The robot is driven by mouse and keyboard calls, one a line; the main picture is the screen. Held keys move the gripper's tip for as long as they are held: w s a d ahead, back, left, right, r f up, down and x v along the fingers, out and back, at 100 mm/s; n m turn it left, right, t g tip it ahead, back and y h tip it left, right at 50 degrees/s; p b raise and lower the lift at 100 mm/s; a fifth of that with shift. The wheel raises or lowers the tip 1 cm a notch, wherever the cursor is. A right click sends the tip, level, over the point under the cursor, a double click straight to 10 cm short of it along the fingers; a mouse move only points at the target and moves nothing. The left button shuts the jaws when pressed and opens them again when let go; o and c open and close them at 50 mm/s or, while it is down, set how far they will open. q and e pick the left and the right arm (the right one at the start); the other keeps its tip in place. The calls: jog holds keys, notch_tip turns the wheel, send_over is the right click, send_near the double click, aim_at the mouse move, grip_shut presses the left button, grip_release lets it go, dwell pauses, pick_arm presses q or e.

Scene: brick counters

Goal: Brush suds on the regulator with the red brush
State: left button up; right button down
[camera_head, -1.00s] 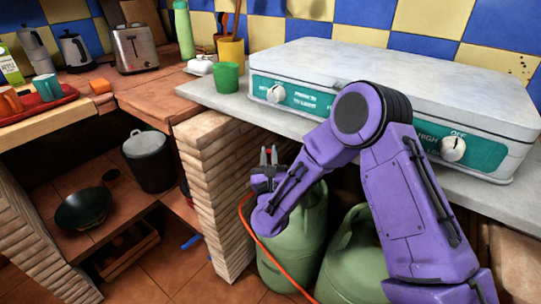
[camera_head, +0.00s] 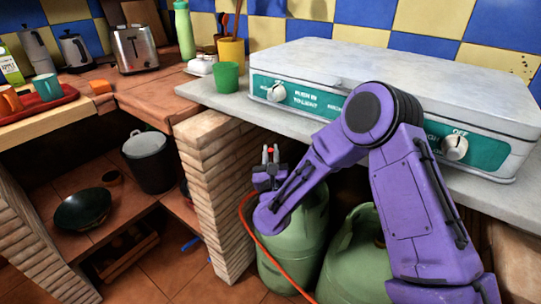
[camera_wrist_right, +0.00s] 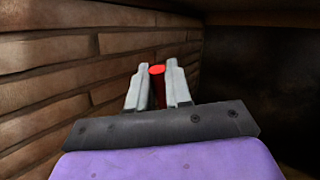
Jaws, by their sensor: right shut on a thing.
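My right gripper (camera_head: 270,154) is under the counter beside the brick pillar, above the left green gas bottle. It is shut on the red brush (camera_wrist_right: 157,72); only the brush's red end shows between the fingers in the right wrist view, where the gripper also shows (camera_wrist_right: 158,88). The rest of the brush is hidden. The regulator is not clearly visible; my right arm and gripper cover the top of the left gas bottle (camera_head: 305,235). An orange hose (camera_head: 247,225) runs down from there. My left gripper is not in view.
The brick pillar (camera_head: 215,190) stands close left of the gripper. The counter slab (camera_head: 215,97) with the white stove (camera_head: 400,80) lies above it. A second green gas bottle (camera_head: 350,262) stands to the right. A green cup (camera_head: 227,77) stands near the counter edge.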

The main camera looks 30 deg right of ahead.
jog(key=shift+a, duration=0.15)
notch_tip(320, 180, up, 5)
jog(key=p, duration=0.3)
jog(key=shift+p, duration=0.3)
dwell(0.4)
